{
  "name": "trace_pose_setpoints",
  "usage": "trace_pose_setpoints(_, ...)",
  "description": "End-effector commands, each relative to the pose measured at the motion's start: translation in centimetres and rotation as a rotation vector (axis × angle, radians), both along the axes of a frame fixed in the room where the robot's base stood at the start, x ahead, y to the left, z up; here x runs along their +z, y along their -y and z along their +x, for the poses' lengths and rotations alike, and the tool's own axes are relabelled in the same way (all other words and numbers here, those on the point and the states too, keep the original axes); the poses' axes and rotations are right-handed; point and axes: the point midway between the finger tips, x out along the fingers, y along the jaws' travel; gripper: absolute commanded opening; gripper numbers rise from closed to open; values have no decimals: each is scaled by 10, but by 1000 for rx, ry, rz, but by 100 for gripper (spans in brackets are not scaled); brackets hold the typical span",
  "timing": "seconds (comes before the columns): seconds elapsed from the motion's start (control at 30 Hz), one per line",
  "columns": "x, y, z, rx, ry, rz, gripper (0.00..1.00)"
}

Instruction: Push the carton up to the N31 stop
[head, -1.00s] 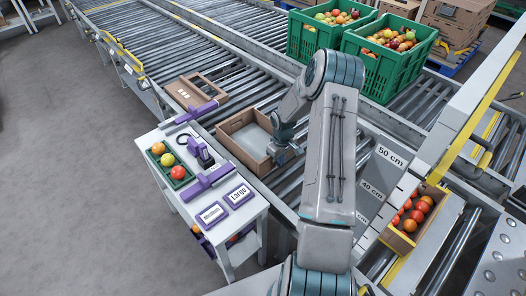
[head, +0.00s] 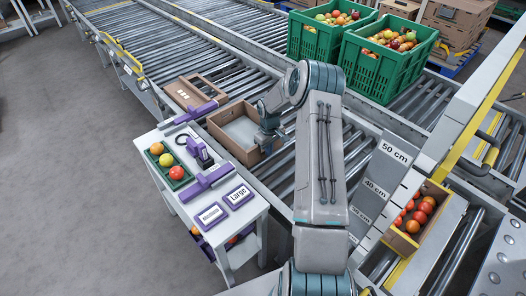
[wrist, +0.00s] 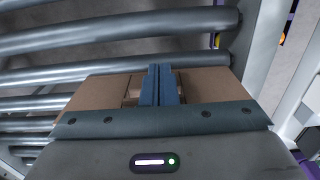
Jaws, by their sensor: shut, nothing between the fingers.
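An open brown carton (head: 231,147) with a pale, empty-looking inside sits on the roller conveyor, left of my arm in the head view. My gripper (head: 266,147) is at its right-hand wall. In the wrist view the shut fingers (wrist: 157,84) point at the brown carton (wrist: 202,84), with nothing between them. They look up against the wall, but actual contact is hidden. No label reading N31 can be made out in either view.
A flat brown frame-like carton (head: 181,91) lies just beyond on the rollers. A white stand (head: 238,219) with purple fittings and a fruit tray (head: 166,181) borders the left. Green crates (head: 380,73) stand at the back. A tomato carton (head: 434,193) is right.

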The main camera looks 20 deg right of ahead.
Motion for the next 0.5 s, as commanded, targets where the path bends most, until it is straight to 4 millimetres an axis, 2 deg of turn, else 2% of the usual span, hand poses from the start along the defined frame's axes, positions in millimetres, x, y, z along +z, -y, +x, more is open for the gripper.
trace_pose_setpoints(0.5, -1, -4, 15, 0, 0, 0, 0)
